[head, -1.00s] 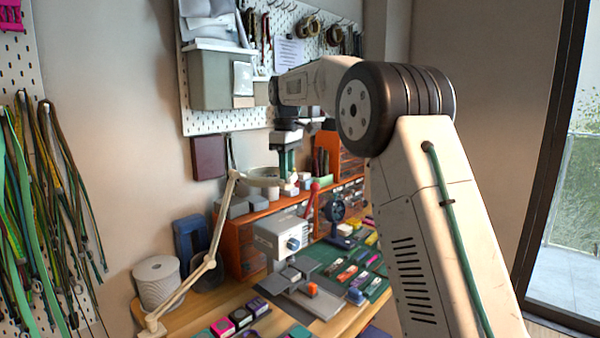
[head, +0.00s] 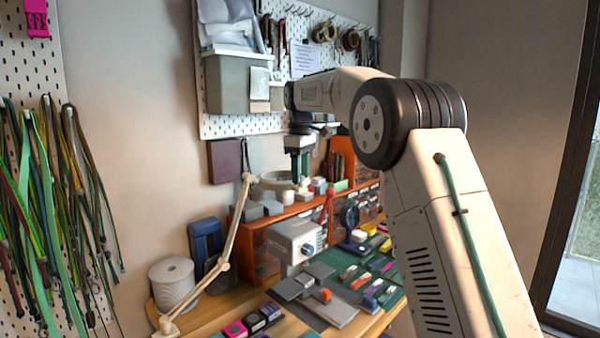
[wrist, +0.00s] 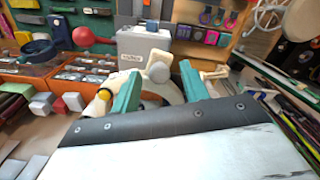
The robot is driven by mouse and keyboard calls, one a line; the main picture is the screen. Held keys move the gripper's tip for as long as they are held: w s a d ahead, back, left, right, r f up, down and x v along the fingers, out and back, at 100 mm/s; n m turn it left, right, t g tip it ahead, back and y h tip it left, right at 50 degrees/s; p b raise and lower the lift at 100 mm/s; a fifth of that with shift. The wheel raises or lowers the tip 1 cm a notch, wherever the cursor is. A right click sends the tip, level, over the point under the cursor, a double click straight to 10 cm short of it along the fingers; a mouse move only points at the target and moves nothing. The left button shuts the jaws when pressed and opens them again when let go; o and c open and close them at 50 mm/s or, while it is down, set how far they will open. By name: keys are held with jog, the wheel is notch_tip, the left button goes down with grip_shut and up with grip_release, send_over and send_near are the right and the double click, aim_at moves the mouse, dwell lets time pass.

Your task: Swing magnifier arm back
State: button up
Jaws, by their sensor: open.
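The cream jointed magnifier arm (head: 237,225) rises from a clamp at the desk's left front edge, bends at an elbow, and reaches up to a round magnifier head (head: 270,182) over the orange drawer units. My gripper (head: 300,177) is at the right part of that head, pointing down, with teal fingers. In the wrist view my gripper (wrist: 159,70) is open, its two fingers apart. The cream magnifier head (wrist: 172,92) with a pale knob shows between and behind the fingers. Whether either finger touches it, I cannot tell.
A white machine (head: 297,240) with a red-ball lever stands below. Orange drawers (head: 262,255) carry small boxes close under my gripper. A cord spool (head: 172,283) and blue holder (head: 205,240) stand near the magnifier arm's base. A pegboard (head: 215,125) is behind.

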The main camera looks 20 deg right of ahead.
notch_tip(320, 180, up, 8)
jog(key=shift+f, duration=0.1)
